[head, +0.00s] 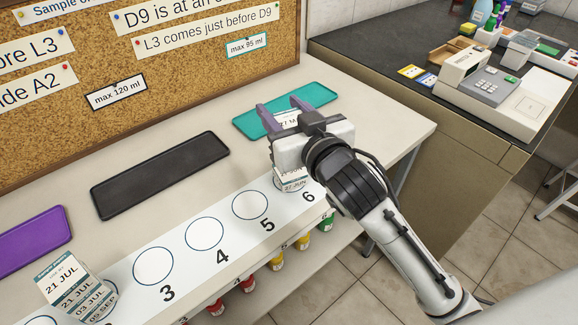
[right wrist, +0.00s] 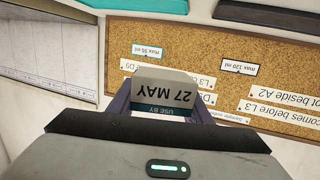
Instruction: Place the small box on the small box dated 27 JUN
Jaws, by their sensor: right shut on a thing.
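My right gripper (head: 284,106) is shut on a small white box (head: 287,119), which shows over the teal tray in the head view. In the right wrist view the box (right wrist: 163,92) sits between the fingers of my right gripper (right wrist: 160,105) and reads "USE BY 27 MAY", upside down. The small box dated 27 JUN (head: 293,186) stands at circle 6 of the white numbered strip, below the gripper in the picture. My gripper body partly hides the top of what stands there. My left gripper is not in view.
The numbered strip (head: 185,268) has bare circles 3, 4 and 5. Several dated boxes (head: 76,290) are stacked near its left end. A black tray (head: 160,174), a purple tray (head: 34,242) and a teal tray (head: 318,97) lie empty behind. A corkboard (head: 150,60) stands at the back.

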